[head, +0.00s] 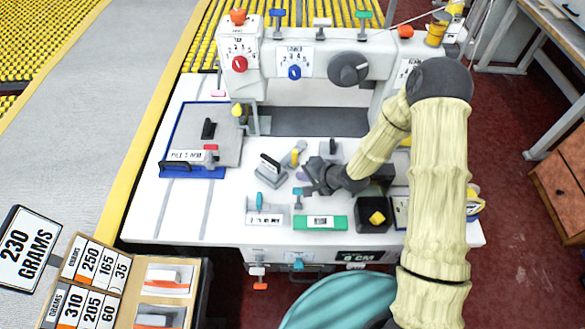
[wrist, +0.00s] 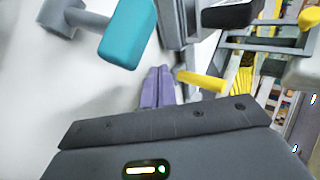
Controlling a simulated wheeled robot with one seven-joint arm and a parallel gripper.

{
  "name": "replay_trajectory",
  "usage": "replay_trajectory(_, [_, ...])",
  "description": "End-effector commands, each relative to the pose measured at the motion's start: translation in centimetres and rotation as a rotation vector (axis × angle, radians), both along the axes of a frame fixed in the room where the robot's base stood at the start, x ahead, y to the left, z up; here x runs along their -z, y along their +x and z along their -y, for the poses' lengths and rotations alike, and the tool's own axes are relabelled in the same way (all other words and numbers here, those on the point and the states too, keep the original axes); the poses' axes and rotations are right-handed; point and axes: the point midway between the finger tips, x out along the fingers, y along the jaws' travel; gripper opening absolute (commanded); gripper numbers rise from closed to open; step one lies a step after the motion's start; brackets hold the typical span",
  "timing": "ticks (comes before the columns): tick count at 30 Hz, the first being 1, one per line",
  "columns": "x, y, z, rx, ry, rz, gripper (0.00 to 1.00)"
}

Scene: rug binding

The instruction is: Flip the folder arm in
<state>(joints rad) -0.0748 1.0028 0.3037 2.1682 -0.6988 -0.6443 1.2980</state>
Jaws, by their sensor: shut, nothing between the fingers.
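A grey lever with a teal end (wrist: 127,35) is at the wrist view's upper left, apart from the fingers. A yellow bar (wrist: 203,82) lies right of the fingertips, beside grey metal parts; a yellow-tipped piece also shows in the head view (head: 298,148). I cannot tell for sure which piece is the folder arm.
The machine head (head: 345,60) with knobs and dials spans the back. A blue-edged panel (head: 195,172) lies at left. A green block (head: 320,223) and a black bin (head: 375,212) with a yellow piece stand in front. The table's front left is clear.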

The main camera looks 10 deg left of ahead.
Motion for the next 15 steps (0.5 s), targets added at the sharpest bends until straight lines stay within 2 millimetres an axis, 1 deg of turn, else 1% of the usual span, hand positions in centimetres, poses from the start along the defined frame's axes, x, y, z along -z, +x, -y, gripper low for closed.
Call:
replay_trajectory(1, [0.3,0.2,-0.8,-0.004,-0.001,0.001,0.00])
replay_trajectory(3, [0.0,0.8,-1.9,-0.004,0.000,0.003,0.00])
replay_trajectory(6, [0.1,1.3,-3.0,-0.003,0.000,0.002,0.00])
replay_trajectory(9, [0.2,1.6,-3.7,-0.002,-0.001,0.000,0.00])
replay_trajectory(15, [0.2,1.8,-3.9,0.001,-0.001,0.000,0.00])
